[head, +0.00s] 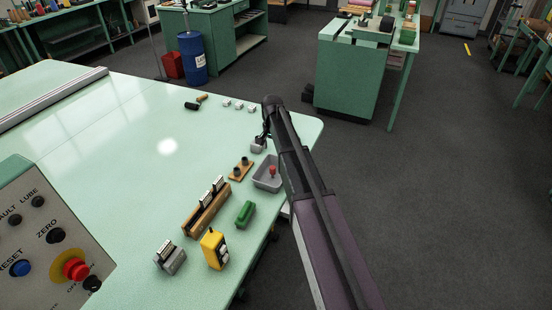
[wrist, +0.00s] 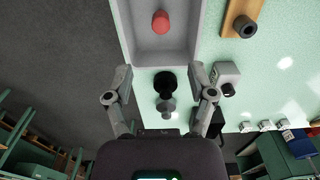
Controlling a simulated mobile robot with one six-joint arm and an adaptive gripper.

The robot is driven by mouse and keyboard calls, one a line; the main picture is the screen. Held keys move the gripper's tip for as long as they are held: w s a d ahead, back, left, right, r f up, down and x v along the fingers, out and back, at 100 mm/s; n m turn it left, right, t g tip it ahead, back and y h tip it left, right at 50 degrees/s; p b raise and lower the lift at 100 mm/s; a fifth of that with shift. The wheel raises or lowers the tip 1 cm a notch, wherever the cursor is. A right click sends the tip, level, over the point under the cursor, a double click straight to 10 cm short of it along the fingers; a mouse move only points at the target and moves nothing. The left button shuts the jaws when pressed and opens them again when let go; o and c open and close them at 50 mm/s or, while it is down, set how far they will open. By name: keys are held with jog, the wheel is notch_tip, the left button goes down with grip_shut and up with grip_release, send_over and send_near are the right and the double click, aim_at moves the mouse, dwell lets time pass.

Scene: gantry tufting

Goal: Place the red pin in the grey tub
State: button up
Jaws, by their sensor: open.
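The red pin (head: 272,169) is inside the grey tub (head: 259,184), near its middle, and seems to stand upright. In the wrist view the red pin (wrist: 161,22) shows as a rounded red top above the tub floor, inside the tub's pale wall (wrist: 165,57). My gripper (wrist: 160,88) is open, with its two fingers spread apart and nothing held. It is beside the tub, on the tub's far side in the head view, and apart from the pin. In the head view my arm partly hides the gripper and the tub's right edge.
A dark knobbed piece (wrist: 166,90) shows between the fingers, apart from both. A wooden block (head: 240,170) with dark pegs stands left of the tub. A green piece (head: 245,214), a yellow box (head: 214,248) and a slotted wooden rack (head: 205,208) stand nearer. The table's left middle is clear.

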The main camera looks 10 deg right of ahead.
jog(key=s+n, duration=0.7)
jog(key=s, duration=2.2)
